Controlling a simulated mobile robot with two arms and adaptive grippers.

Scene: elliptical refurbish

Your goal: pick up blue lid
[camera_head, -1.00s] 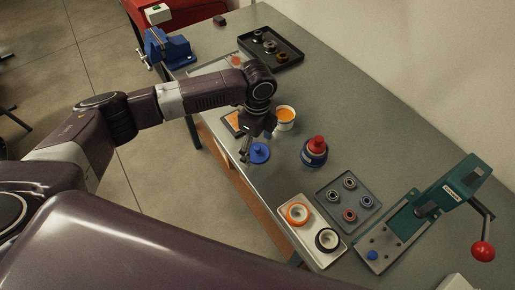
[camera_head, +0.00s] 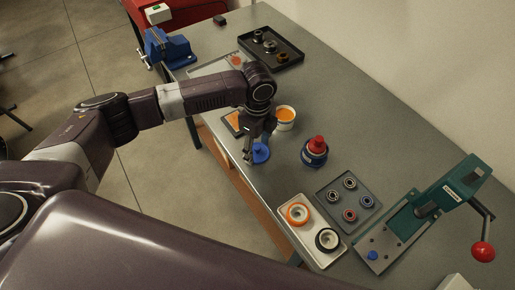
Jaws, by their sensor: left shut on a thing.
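The blue lid (camera_head: 261,154) is a round disc with a raised knob, near the table's front edge in the head view. My left gripper (camera_head: 256,148) points down over it and is shut on it. The fingers cover part of the lid. I cannot tell whether the lid touches the table. My right gripper does not show.
A white cup with orange contents (camera_head: 285,117) stands close behind the gripper. A blue bottle with a red cap (camera_head: 315,151) is to the right. Trays with rings (camera_head: 349,199) and a green press (camera_head: 453,191) stand farther right. A blue vise (camera_head: 171,49) is at the far left.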

